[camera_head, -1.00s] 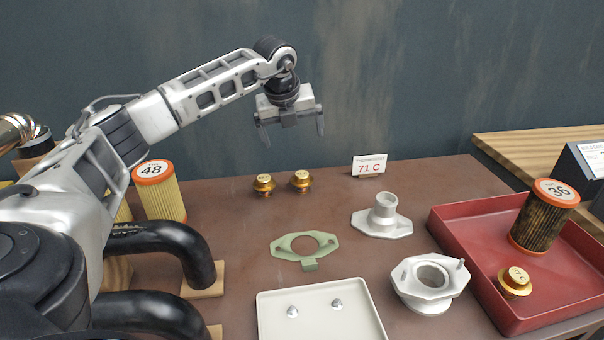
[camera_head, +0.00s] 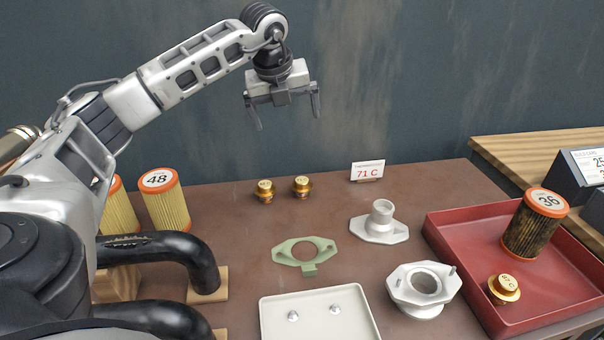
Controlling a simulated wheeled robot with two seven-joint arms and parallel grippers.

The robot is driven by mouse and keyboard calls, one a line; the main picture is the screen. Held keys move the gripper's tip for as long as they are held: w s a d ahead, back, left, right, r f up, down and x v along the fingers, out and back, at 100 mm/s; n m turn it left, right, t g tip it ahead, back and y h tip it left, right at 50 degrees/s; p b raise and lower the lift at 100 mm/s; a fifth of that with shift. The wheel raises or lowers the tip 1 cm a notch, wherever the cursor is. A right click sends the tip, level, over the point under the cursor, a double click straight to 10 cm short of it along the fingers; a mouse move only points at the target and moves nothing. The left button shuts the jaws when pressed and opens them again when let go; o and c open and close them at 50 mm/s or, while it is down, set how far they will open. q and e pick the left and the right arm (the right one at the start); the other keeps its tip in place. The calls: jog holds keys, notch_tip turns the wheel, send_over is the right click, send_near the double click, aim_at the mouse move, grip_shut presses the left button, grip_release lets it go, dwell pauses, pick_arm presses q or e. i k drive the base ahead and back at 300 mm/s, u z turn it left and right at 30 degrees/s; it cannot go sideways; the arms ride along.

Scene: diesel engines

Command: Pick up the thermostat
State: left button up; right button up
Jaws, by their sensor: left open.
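Two small brass thermostats stand upright side by side at the back middle of the brown table, a left one (camera_head: 264,191) and a right one (camera_head: 302,187). Their top markings are too small to read surely. A third brass thermostat (camera_head: 503,289), marked 87 C, is in the red tray (camera_head: 466,291) at the right. A small sign (camera_head: 368,171) reading 71 C stands behind and right of the pair. My left gripper (camera_head: 288,120) is open and empty, well above the pair, fingers pointing down. My right gripper is not in view.
A green gasket (camera_head: 306,255), a silver outlet housing (camera_head: 380,226) and a silver flanged housing (camera_head: 424,288) lie on the table. Filters stand left and in the red tray; black hoses (camera_head: 160,250) lie at left.

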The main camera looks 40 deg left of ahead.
aim_at(301, 185)
jog(key=k, duration=1)
